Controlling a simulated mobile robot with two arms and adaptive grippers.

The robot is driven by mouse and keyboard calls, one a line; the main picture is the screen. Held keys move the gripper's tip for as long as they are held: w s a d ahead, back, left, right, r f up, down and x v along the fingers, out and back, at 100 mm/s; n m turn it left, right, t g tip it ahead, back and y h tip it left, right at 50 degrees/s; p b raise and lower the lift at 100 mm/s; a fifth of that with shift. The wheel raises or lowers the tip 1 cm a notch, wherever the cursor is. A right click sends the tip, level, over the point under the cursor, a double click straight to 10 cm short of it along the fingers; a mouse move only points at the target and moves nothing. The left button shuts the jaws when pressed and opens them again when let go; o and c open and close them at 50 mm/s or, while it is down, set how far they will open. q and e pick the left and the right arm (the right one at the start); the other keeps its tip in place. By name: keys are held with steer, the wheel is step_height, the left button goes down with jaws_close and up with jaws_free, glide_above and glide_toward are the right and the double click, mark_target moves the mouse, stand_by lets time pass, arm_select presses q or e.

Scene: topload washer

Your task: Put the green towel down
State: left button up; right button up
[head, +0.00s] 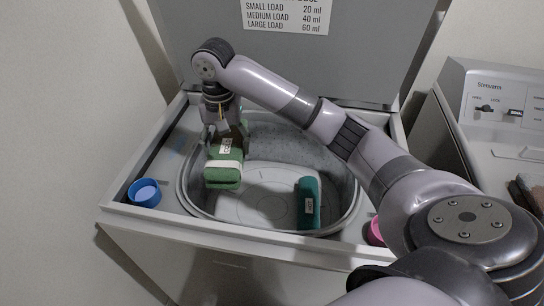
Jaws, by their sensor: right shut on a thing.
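I cannot tell whether the towel touches the tub floor. A teal folded towel (308,203), also with a small label, is inside the tub at the right. My left gripper is not in view.
A blue cup (144,193) stands on the washer's front left corner. A pink item (375,232) is at the front right, partly hidden by my arm. The raised lid (290,60) stands behind the tub. A second machine (500,110) is at the right, with dark cloths on it.

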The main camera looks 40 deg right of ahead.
mark_target(230, 149)
steer(key=f, duration=0.1)
steer(key=w+d+f, duration=0.1)
steer(key=f+m+b, duration=0.1)
steer(key=shift+w+d, duration=0.15)
steer(key=shift+w, duration=0.1)
steer(key=shift+w+d+f+m, duration=0.1)
steer(key=shift+w+f+m, duration=0.05)
steer(key=shift+f+m, duration=0.15)
step_height(230, 149, down, 15)
steer(key=shift+f+b, duration=0.1)
steer(key=shift+b, duration=0.6)
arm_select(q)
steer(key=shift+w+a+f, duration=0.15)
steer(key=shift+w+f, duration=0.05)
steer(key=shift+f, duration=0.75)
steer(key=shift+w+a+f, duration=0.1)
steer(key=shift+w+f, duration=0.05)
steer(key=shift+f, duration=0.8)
arm_select(e)
steer(key=shift+f, duration=2.3)
steer(key=o, duration=1.2)
steer(key=shift+f, duration=0.1)
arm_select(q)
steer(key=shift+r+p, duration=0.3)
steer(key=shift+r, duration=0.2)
arm_select(e)
step_height(230, 149, up, 12)
steer(key=shift+r, duration=0.15)
